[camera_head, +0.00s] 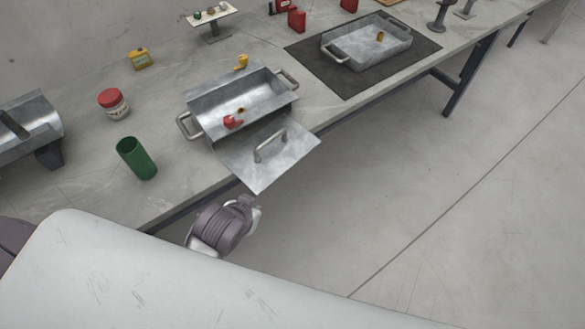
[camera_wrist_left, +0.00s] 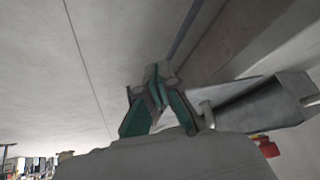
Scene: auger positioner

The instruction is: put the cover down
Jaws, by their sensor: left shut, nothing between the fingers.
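The cover (camera_head: 255,170) is a flat grey metal plate with a bar handle (camera_head: 270,145) on its upper face. In the head view it lies against the front of an open metal box (camera_head: 207,121) and sticks out past the bench's front edge. What supports it underneath is hidden. My left gripper (camera_wrist_left: 158,78) has its green fingers closed together with nothing between them. The cover's grey edge (camera_wrist_left: 215,94) shows behind the fingers in the left wrist view. In the head view my left wrist is below the cover, off the bench front. My right gripper is not in view.
The box holds a red item (camera_head: 232,122). A green cup (camera_head: 137,159) and a red-lidded jar (camera_head: 113,103) stand left of it. A metal tray (camera_head: 366,58) rests on a dark mat (camera_head: 318,78) to the right. Bare bench lies between box and mat.

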